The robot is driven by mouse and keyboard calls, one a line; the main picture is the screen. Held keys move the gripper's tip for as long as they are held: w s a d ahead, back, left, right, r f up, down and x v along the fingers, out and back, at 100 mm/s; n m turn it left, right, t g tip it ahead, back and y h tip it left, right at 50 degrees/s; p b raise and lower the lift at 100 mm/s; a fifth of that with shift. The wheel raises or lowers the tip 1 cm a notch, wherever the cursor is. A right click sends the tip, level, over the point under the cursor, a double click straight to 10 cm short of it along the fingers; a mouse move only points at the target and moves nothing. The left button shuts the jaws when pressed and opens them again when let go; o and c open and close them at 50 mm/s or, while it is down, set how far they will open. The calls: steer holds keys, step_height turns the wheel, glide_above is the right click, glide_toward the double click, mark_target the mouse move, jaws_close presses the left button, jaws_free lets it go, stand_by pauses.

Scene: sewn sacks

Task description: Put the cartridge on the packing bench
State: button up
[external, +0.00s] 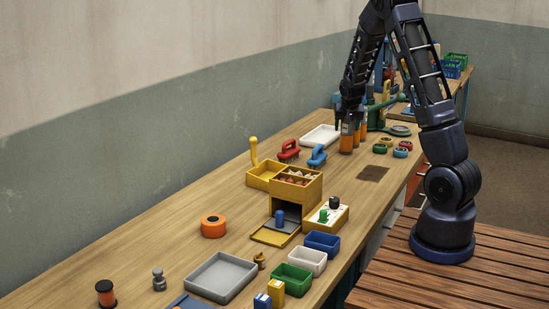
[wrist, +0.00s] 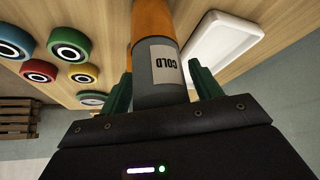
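Several orange cylinders stand in a close group under my gripper in the external view; the nearest (external: 346,139) is on the left. In the wrist view a cylinder (wrist: 158,82) with an orange body, a grey end and a white label reading COLD is between my green fingers. My gripper (wrist: 161,75) has one finger on each side of its grey end. The left finger looks very close to it; a thin gap may show at the right. I cannot tell whether they grip it. I cannot tell which surface is the packing bench.
A white tray (external: 321,136) lies beside the cylinders. Coloured rings (external: 400,152) are on the other side. Another bench with a green crate (external: 456,61) is at the back right.

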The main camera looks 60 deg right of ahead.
steer(key=shift+r, duration=0.1)
steer(key=v, duration=1.2)
steer(key=s+a+r+n+t+y, duration=0.1)
steer(key=s+a+r+n, duration=0.15)
steer(key=a, duration=0.55)
steer(key=s+a+r+n+y, duration=0.15)
steer(key=a+r, duration=0.25)
steer(key=a, duration=0.4)
steer(key=s+a+r+n+t+y, duration=0.1)
steer(key=s+a+r, duration=0.15)
steer(key=a, duration=0.55)
steer(key=s+a+r+n+y, duration=0.1)
steer(key=s+a+r+n, duration=0.2)
steer(key=s+a+n, duration=0.4)
steer(key=s+a, duration=0.9)
steer(key=a, duration=0.2)
steer(key=shift+s+y, duration=0.3)
steer(key=shift+y, duration=0.05)
